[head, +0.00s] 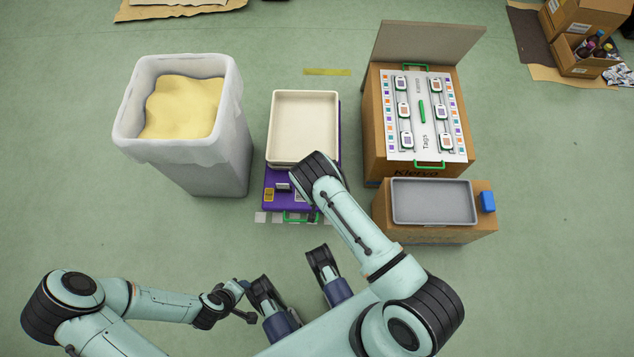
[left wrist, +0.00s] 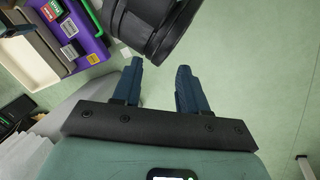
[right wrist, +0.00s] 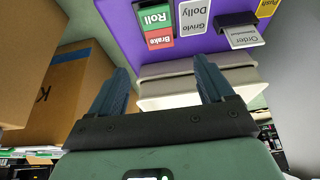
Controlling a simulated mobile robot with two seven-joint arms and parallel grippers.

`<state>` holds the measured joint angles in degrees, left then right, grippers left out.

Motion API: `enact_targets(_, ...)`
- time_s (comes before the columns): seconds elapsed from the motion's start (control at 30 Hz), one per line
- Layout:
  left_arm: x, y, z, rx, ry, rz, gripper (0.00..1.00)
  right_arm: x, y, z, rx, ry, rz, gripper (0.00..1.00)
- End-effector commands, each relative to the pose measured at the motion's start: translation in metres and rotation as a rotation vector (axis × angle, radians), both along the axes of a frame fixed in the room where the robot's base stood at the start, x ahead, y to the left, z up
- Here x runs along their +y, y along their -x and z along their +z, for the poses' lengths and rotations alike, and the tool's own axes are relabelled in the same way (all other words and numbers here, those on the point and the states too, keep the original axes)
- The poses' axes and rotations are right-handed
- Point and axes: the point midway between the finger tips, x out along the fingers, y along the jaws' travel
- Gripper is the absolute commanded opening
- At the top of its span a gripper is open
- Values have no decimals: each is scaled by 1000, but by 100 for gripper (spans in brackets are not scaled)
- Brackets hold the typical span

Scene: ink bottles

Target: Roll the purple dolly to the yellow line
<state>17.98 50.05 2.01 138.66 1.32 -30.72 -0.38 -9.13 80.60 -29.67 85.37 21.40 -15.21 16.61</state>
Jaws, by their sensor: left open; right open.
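The purple dolly (head: 275,200) stands on the green floor with cream trays (head: 303,120) on it. Its labelled end faces me. The right wrist view shows its purple face (right wrist: 115,15) with a green and red Roll/Brake panel (right wrist: 156,25) and label cards. A green handle (head: 293,217) shows at its near end. The yellow line (head: 328,72) lies on the floor beyond the dolly, apart from it. My right gripper (right wrist: 158,85) is open and empty over the dolly's near end; my arm hides it in the head view. My left gripper (left wrist: 159,82) is open and empty, nearer me.
A grey bin (head: 215,160) with yellow contents stands close left of the dolly. Cardboard boxes (head: 375,150) stand right of it, with a grey tray (head: 433,202) and a blue block (head: 488,202). Floor between dolly and line looks clear.

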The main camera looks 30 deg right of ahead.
Motion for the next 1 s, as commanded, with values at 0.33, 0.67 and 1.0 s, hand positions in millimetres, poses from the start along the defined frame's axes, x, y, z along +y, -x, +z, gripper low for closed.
enact_targets(0.33, 25, -47, -36, -119, -61, 51, 43, -15, -22, -72, 3, 0, 1, 81)
enact_targets(0.67, 30, -5, -72, 20, -57, 52, 43, -23, -35, -107, 4, -1, 1, 81)
enact_targets(1.0, 31, 1, -75, 41, -57, 53, 43, -24, -37, -110, 3, 0, 1, 81)
